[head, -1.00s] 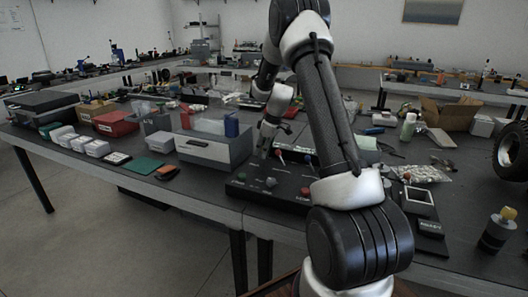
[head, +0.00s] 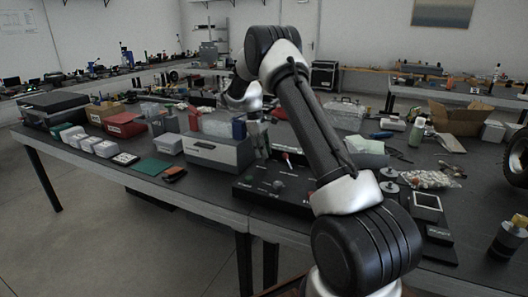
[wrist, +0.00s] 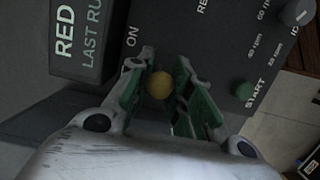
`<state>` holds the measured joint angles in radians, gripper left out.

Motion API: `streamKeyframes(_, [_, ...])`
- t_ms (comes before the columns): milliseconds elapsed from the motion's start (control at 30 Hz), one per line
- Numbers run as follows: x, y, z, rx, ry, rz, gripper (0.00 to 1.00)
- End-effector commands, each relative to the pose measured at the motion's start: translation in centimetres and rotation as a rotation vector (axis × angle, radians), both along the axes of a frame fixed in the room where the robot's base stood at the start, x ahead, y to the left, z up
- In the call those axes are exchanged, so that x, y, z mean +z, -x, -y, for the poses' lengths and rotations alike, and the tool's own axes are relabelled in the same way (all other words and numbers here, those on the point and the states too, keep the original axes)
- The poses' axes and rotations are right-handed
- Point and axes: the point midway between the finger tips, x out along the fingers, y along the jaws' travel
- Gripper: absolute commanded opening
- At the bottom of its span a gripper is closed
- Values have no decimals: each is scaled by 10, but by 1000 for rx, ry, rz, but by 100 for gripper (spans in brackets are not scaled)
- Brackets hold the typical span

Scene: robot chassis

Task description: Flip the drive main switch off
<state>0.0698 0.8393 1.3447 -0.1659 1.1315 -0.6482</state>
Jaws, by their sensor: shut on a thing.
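The black control panel (head: 300,203) lies at the table's front edge in the head view and fills much of the wrist view (wrist: 215,45). In the wrist view a brass-yellow ball tip (wrist: 159,86), apparently the drive main switch lever, sits between the green-padded fingers of my gripper (wrist: 160,92). The fingers are shut on it. The printed word ON is beside it, towards the upper left. The lever's shaft and any OFF mark are hidden. In the head view my gripper (head: 259,148) is over the panel's back left part, small and dark.
A green START button (wrist: 243,90) and a grey knob (wrist: 297,12) are on the panel, right of the fingers. A red-tipped lever (head: 287,157) stands close by. A grey box (head: 218,154) stands left of the panel. A labelled block (wrist: 82,40) is close to the left finger.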

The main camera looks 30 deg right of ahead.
Motion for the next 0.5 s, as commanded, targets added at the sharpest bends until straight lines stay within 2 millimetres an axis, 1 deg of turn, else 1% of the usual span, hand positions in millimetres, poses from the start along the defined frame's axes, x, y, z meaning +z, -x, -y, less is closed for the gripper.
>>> streamKeyframes(333, [1,-1,0,0,3,-2,0])
streamKeyframes(367, [1,-1,0,0,3,-2,22])
streamKeyframes(400, [1,0,0,0,2,-1,30])
streamKeyframes(467, [0,-1,0,0,2,-1,41])
streamKeyframes(500, [0,0,0,0,2,-1,44])
